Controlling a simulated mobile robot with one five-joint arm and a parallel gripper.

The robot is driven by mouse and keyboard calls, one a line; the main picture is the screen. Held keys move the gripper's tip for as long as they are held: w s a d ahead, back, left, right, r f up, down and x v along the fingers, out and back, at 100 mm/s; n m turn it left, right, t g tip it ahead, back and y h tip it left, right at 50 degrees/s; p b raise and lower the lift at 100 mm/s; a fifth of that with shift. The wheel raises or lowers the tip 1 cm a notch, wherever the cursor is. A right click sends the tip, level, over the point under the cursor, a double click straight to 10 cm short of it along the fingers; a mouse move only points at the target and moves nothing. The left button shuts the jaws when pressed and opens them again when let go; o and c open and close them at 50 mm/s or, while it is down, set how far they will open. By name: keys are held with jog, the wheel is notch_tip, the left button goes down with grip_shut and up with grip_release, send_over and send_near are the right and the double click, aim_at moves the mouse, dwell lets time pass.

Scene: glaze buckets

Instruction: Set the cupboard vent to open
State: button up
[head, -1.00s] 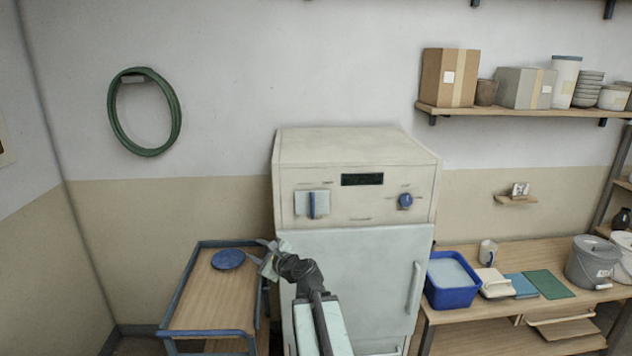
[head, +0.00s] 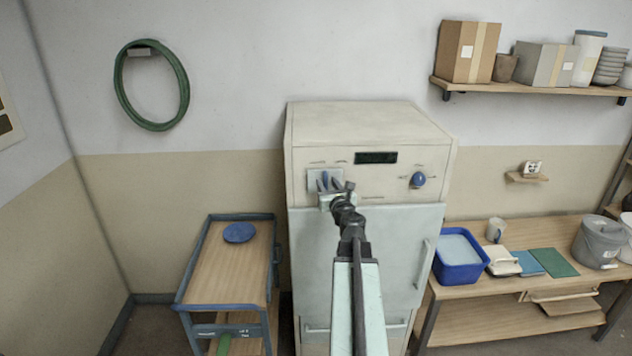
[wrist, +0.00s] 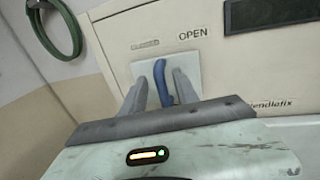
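The cupboard (head: 370,270) is a cream and pale green cabinet with a control panel across its upper front. The vent lever (wrist: 161,82) is a blue handle on a light plate (wrist: 200,78) at the panel's left. In the wrist view it stands nearly upright, its top leaning slightly left. My gripper (head: 328,187) is at the lever. Its two fingers (wrist: 157,90) are apart, one on each side of the lever, with gaps visible.
A blue knob (head: 418,180) and a dark display (head: 376,157) are on the same panel, to the right. A trolley (head: 196,262) with a blue disc (head: 239,232) stands left of the cupboard. A workbench (head: 500,285) with a blue basin (head: 459,273) stands to the right.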

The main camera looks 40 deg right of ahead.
jog(key=shift+w+d, duration=0.1)
jog(key=shift+d, duration=0.15)
jog(key=shift+s+d, duration=0.15)
jog(key=shift+s, duration=0.05)
jog(key=shift+w+a+r, duration=0.1)
jog(key=shift+w+a, duration=0.05)
jog(key=shift+a, duration=0.05)
grip_shut()
jog(key=shift+w+a, duration=0.1)
dwell(0.8)
